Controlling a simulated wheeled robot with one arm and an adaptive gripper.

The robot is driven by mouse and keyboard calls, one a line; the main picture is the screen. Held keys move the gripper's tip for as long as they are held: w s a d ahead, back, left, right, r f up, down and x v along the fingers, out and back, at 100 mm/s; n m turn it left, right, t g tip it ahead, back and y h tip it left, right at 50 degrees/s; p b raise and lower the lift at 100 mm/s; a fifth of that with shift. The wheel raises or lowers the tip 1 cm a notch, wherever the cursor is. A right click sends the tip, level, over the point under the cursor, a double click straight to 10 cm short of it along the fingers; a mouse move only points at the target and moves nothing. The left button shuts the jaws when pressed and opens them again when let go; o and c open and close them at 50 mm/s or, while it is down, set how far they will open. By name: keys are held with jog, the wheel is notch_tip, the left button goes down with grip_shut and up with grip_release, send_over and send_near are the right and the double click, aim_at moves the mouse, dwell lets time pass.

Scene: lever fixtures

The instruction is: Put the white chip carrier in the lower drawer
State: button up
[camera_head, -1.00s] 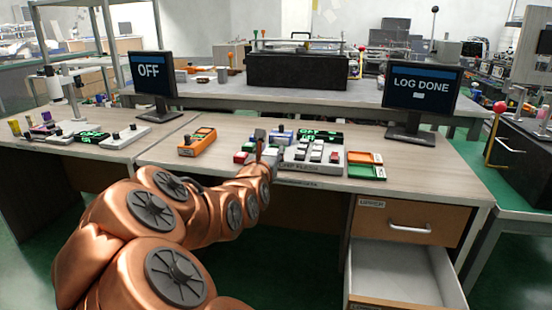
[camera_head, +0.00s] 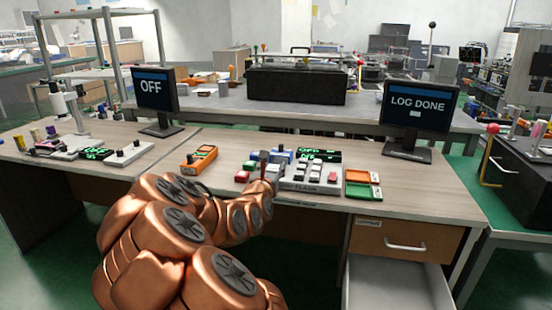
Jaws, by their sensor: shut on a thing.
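My gripper (camera_head: 264,167) is at the front of the desk, just left of the grey keypad panel. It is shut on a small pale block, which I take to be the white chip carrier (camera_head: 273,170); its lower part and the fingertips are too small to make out. A red carrier (camera_head: 242,176) lies to the left, with a green one (camera_head: 250,164) behind it, and a blue one (camera_head: 281,155) lies behind the gripper. The lower drawer (camera_head: 395,285) under the right of the desk is pulled open; its visible inside is empty and its front is out of frame. The upper drawer (camera_head: 402,240) is shut.
The grey keypad panel (camera_head: 300,184) stands right of my gripper. Orange and green trays (camera_head: 362,184) lie further right. An orange device (camera_head: 198,158) lies left. A monitor (camera_head: 418,112) reads LOG DONE; another (camera_head: 154,95) reads OFF. The desk's front right is clear.

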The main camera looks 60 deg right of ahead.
jog(key=x, duration=0.2)
jog(key=b+x, duration=0.1)
jog(key=x, duration=0.2)
jog(key=w+f+x, duration=0.1)
jog(key=x, duration=0.2)
jog(key=shift+w+a, duration=0.1)
jog(key=shift+w+d, duration=0.3)
jog(key=shift+d, duration=0.1)
jog(key=shift+w+d+b, duration=0.2)
jog(key=shift+d+b, duration=0.15)
jog(key=shift+d, duration=0.2)
jog(key=shift+w+d+f, duration=0.1)
jog(key=shift+f, duration=0.1)
jog(key=shift+f+p, duration=0.5)
jog(key=shift+f, duration=0.9)
jog(key=shift+f+p, duration=0.1)
jog(key=shift+p, duration=0.25)
jog(key=o, duration=0.9)
jog(key=shift+f, duration=0.1)
jog(key=shift+f+b, duration=0.25)
jog(key=shift+b, duration=0.85)
